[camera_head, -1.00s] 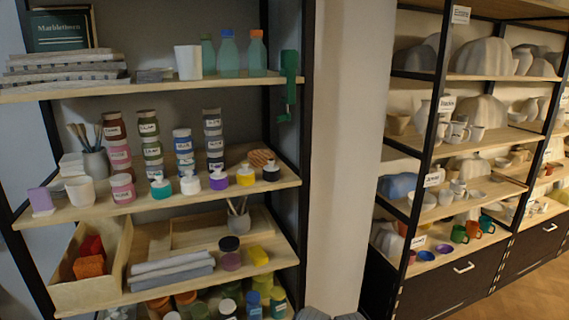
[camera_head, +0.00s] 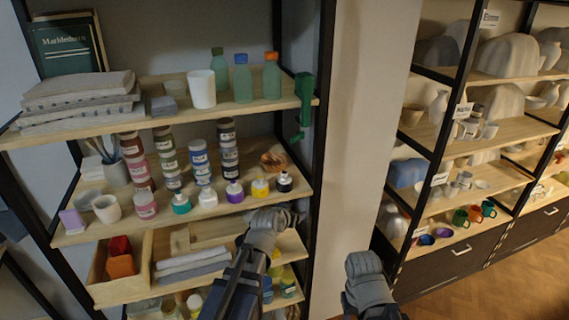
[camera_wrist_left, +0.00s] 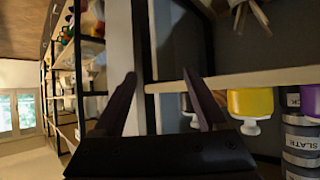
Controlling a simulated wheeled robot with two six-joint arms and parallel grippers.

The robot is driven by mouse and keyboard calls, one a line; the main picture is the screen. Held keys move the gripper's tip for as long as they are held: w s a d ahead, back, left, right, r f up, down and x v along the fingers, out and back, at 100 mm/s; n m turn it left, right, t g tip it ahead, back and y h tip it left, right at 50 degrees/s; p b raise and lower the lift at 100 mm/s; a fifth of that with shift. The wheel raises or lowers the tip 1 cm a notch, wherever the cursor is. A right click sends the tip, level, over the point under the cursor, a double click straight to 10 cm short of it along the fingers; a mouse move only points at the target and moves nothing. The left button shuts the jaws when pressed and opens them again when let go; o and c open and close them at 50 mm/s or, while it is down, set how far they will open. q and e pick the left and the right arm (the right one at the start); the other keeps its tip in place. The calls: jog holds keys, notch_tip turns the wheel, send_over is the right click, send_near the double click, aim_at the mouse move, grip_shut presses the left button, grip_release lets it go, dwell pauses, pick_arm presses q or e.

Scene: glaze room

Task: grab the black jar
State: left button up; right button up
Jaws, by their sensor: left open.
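The black jar (camera_head: 284,182), small with a white cap, stands at the right end of the row of little paint jars on the middle shelf. In the left wrist view it is mostly hidden behind one finger, with a little of it (camera_wrist_left: 186,102) showing. My left gripper (camera_head: 298,208) is just below and in front of that shelf's edge, near the jar and apart from it. In the left wrist view my left gripper (camera_wrist_left: 160,78) is open, with nothing held between its fingers. A grey part of my right arm shows at the lower middle; its jaws are not visible.
A yellow jar (camera_head: 260,188) stands close left of the black jar, then a purple one (camera_head: 234,192). A brown round object (camera_head: 273,161) lies behind. A black shelf post (camera_head: 322,150) stands right. A green tool (camera_head: 304,100) hangs above.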

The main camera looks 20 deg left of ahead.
pick_arm(q)
jog(key=n+t+y+p, duration=0.1)
jog(key=t+p, duration=0.1)
send_near(284, 180)
jog(key=x, duration=0.3)
jog(key=shift+s+f, duration=0.15)
jog(key=shift+f, duration=0.1)
jog(key=shift+b+x, duration=0.3)
jog(key=shift+x, duration=0.85)
jog(key=shift+r+b+x, duration=0.15)
jog(key=shift+b+x, duration=0.25)
jog(key=shift+x, duration=1.05)
jog(key=shift+r+b+x, duration=0.15)
jog(key=shift+b+x, duration=0.25)
jog(key=shift+x, duration=1.1)
pick_arm(e)
jog(key=shift+r, duration=0.65)
pick_arm(q)
jog(key=shift+r, duration=0.1)
jog(key=shift+c, duration=0.4)
grip_shut()
